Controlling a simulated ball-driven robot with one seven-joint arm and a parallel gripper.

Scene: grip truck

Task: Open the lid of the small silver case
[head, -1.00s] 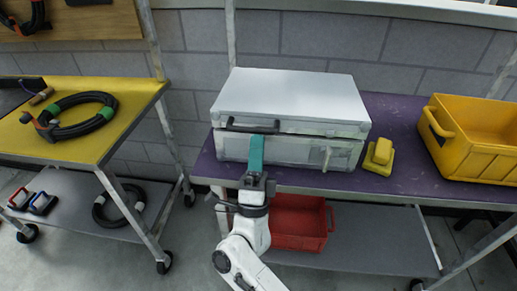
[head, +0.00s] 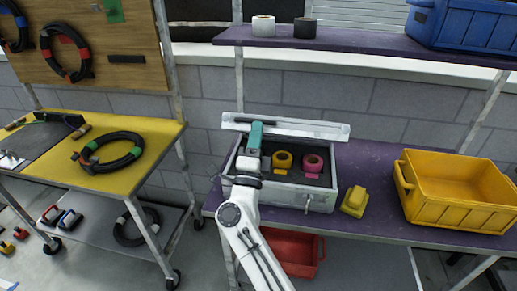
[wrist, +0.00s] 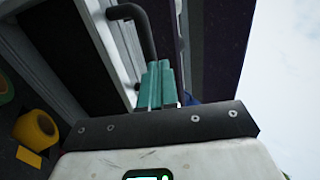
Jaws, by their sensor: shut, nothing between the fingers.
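The silver case (head: 280,194) stands on the purple shelf with its lid (head: 312,130) raised at the back. Inside the dark interior are a yellow roll (head: 284,157) and a pink roll (head: 313,163). My gripper (head: 256,125), with teal fingers, is at the left part of the lid, above the case opening. Its fingers are closed together and hold nothing. In the wrist view the fingertips (wrist: 156,66) are beside the dark lid handle (wrist: 136,20); whether they touch the lid is unclear. My wrist hides part of the case's left side.
A yellow block (head: 354,201) and a yellow bin (head: 465,190) stand right of the case. Above is an upper shelf (head: 350,42) with tape rolls and a blue bin (head: 470,25). A yellow-topped cart (head: 75,178) is left. A red bin (head: 290,250) sits below.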

